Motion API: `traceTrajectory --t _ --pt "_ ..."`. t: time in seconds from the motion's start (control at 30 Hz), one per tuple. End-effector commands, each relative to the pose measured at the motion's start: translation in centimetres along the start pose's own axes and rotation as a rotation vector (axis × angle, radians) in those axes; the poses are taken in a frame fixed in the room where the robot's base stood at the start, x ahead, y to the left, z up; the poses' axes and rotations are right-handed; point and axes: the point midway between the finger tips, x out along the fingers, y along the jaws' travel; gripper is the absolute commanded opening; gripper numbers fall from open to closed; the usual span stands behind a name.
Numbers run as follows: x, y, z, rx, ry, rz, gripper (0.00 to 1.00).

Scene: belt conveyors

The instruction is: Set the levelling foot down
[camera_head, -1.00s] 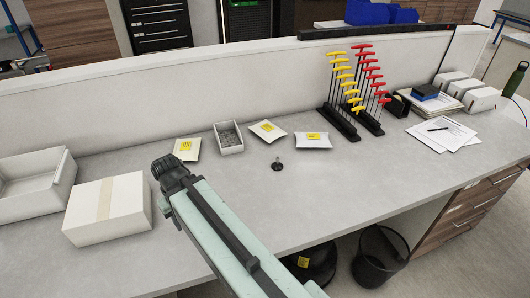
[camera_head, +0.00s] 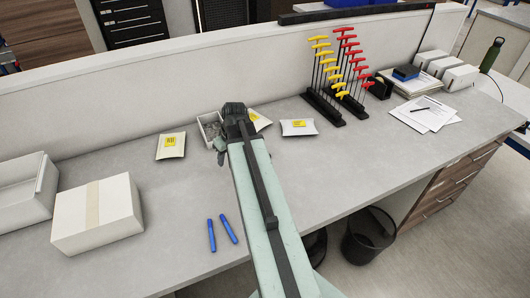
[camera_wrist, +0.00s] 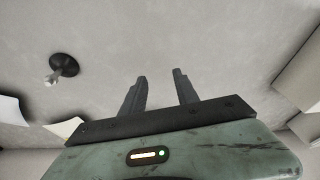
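The levelling foot (camera_wrist: 63,67), a dark round base with a light stem, rests on the grey tabletop (camera_wrist: 190,35) at the upper left of the wrist view. In the head view it cannot be seen; my arm covers that part of the bench. My gripper (camera_wrist: 160,73) shows two dark fingers apart with nothing between them. The foot is to the left of the fingers in the wrist view, clear of them. In the head view my arm's end is over the middle of the bench, by the small parts tray (camera_head: 207,131).
White packets with yellow labels (camera_head: 171,146) (camera_head: 299,127) lie along the bench back. A closed white carton (camera_head: 97,215) is at left, two blue markers (camera_head: 212,235) near the front edge. Hex-key racks (camera_head: 323,107) and papers (camera_head: 423,113) are at right. Middle right is clear.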

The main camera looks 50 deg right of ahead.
Motion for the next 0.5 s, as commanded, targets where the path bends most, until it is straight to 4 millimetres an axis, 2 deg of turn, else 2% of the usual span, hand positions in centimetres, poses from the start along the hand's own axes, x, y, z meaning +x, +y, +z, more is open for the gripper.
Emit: traceTrajectory --t 0.03,0.1,0.2,0.3,0.5 --pt "-1.5 4.6 0.5 0.023 0.034 0.015 0.37" --pt "-2.8 9.5 1.7 0.031 0.078 0.036 0.37" --pt "-4.2 14.3 3.3 0.038 0.120 0.063 0.37" --pt "-4.8 16.6 4.3 0.039 0.140 0.078 0.37" --pt "-4.3 17.2 4.6 0.037 0.146 0.083 0.37"
